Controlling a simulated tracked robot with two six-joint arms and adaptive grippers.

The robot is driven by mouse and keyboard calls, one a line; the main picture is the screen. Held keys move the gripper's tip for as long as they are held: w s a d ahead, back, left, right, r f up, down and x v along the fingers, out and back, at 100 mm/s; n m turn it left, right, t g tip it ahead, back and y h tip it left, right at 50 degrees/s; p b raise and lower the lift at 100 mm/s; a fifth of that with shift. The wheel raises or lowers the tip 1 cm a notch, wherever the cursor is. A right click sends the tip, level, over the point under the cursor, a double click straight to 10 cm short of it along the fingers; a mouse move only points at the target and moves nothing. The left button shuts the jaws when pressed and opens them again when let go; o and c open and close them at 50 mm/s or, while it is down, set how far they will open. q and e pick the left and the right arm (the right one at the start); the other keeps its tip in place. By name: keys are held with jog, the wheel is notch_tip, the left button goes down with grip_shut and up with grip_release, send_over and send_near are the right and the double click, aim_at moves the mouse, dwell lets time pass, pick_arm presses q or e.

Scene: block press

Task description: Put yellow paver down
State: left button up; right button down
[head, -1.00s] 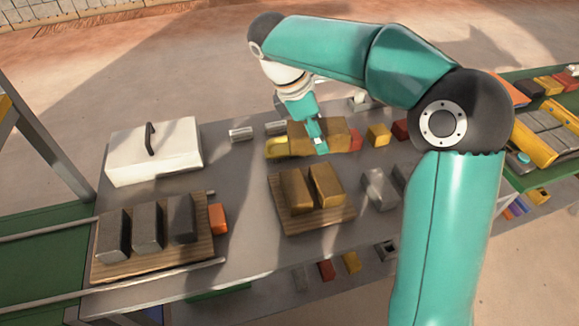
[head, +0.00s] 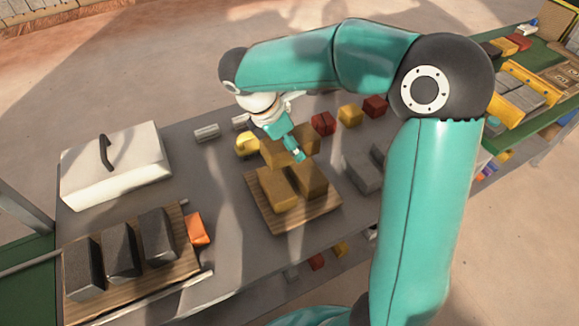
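My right gripper (head: 290,149) reaches in from the right and is shut on a yellow-brown paver (head: 273,153). The gripper hides the middle of this paver. In the picture it overlaps the far end of a wooden board (head: 308,212). Two similar yellow-brown pavers, a left one (head: 276,189) and a right one (head: 310,181), lie side by side on that board. I cannot tell whether the held paver touches them. My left gripper is not in view.
A second board (head: 130,299) at front left carries three dark grey pavers (head: 121,251), beside an orange block (head: 197,229). A white lidded box (head: 115,168) stands behind it. Grey blocks (head: 362,174) lie right of the middle board. Red (head: 323,123) and yellow (head: 350,115) blocks stand at the back.

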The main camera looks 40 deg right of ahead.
aim_at(271, 145)
jog(key=shift+d+f, duration=0.1)
jog(key=shift+f, duration=3.8)
jog(key=shift+f, duration=0.1)
jog(key=shift+f+b, duration=0.4)
jog(key=shift+b, duration=0.1)
jog(key=shift+c, duration=1.2)
grip_release()
jog(key=shift+s, duration=0.1)
jog(key=shift+r+p, duration=0.45)
jog(key=shift+r, duration=0.2)
jog(key=shift+a+r, duration=0.2)
jog(key=shift+r, duration=0.1)
jog(key=v, duration=1.1)
